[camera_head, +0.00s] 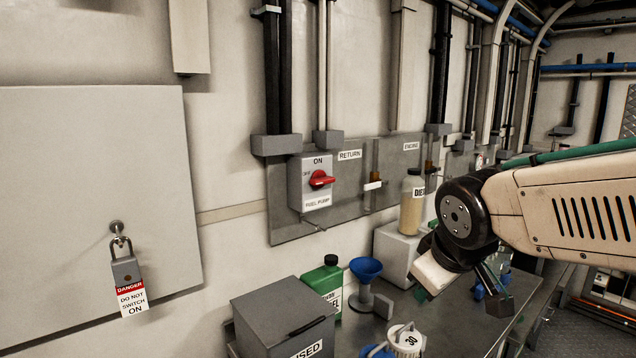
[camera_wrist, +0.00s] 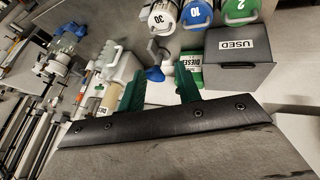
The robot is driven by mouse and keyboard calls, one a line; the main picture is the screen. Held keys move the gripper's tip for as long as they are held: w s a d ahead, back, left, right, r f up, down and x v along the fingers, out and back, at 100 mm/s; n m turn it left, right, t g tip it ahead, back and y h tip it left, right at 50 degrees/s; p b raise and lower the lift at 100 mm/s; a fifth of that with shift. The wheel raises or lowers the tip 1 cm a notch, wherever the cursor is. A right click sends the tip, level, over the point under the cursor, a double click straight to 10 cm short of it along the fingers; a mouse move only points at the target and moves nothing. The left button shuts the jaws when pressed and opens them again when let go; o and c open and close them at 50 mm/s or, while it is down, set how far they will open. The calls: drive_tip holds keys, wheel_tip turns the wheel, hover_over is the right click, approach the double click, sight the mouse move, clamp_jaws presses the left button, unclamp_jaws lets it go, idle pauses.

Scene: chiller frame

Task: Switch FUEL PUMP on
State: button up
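The FUEL PUMP switch box (camera_head: 310,196) is on a grey wall panel in the middle of the head view. Its red knob (camera_head: 321,179) lies roughly sideways, with ON printed above and a small label to its left. The wrist view does not clearly show the switch. My gripper (camera_wrist: 160,82) is open and empty, its two green fingers apart in the wrist view. In the head view my arm comes in from the right, and its end hangs over the bench, right of the switch and lower, well apart from it.
A padlock (camera_head: 124,270) with a DANGER DO NOT SWITCH ON tag (camera_head: 132,298) hangs at the left wall plate. The space before the switch is clear.

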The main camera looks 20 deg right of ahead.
drive_tip(key=w+d+r+n+t, duration=0.1)
drive_tip(key=w+r+n+t, duration=0.3)
drive_tip(key=w, duration=0.7)
drive_tip(key=n+t+y, duration=0.6)
drive_tip(key=n+y, duration=0.3)
drive_tip(key=n, duration=0.6)
approach(327, 182)
drive_tip(key=w, duration=0.2)
drive_tip(key=x, duration=0.7)
drive_tip(key=shift+w+a, duration=0.15)
drive_tip(key=shift+a, duration=0.35)
